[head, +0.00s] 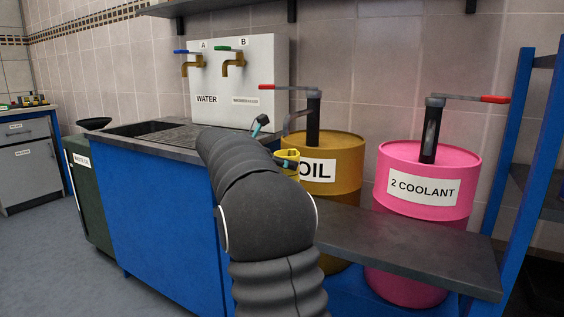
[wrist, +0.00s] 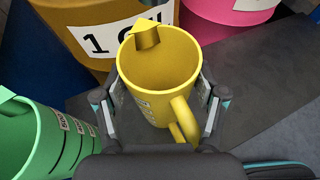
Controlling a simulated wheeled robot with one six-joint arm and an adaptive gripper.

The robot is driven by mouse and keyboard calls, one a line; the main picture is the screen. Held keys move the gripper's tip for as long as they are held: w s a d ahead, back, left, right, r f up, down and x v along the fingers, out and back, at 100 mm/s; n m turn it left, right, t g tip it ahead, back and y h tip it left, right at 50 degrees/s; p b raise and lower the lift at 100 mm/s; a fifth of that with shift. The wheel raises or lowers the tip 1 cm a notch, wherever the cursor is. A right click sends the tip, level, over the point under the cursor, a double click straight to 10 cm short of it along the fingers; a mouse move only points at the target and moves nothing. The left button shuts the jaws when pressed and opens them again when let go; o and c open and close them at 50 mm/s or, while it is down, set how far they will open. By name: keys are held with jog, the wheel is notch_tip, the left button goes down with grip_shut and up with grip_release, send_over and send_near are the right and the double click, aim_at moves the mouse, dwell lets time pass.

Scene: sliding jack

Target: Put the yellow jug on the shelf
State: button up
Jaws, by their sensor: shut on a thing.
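The yellow jug (wrist: 152,97) is between the two fingers of my gripper (wrist: 160,103), which is shut on it. In the wrist view I look down into its open top. Its spout points away from me and its handle is on the near right. In the head view only part of the yellow jug (head: 291,157) shows beside my arm, in front of the oil drum, and a fingertip of my gripper (head: 262,124) shows above it. I cannot tell whether the jug touches a surface below. A wall shelf (head: 220,8) runs along the top.
A green jug (wrist: 35,140) stands close left of my gripper. The oil drum (head: 345,177) and pink coolant drum (head: 425,215) carry pumps behind a low grey ledge (head: 415,246). A blue rack (head: 522,130) stands right. The blue counter (head: 165,215) is left.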

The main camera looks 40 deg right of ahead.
jog(key=o, duration=1.6)
jog(key=shift+r, duration=0.1)
jog(key=p+v, duration=0.1)
jog(key=v, duration=1.1)
jog(key=shift+r, duration=0.1)
jog(key=s+a+f+m+t+y, duration=0.2)
jog(key=s+a+f+m+y, duration=0.2)
jog(key=s, duration=0.6)
jog(key=s+a+f+m+t+y, duration=0.1)
jog(key=s+a+f+m+y, duration=0.4)
jog(key=s+a+f+m, duration=0.3)
jog(key=s+a+f+m+t+y, duration=0.2)
jog(key=s+a+f+m+y, duration=0.2)
jog(key=s+a+f, duration=0.6)
jog(key=shift+s+a+m+t+y, duration=0.3)
jog(key=shift+s+a+m, duration=0.7)
jog(key=shift+s+a, duration=0.35)
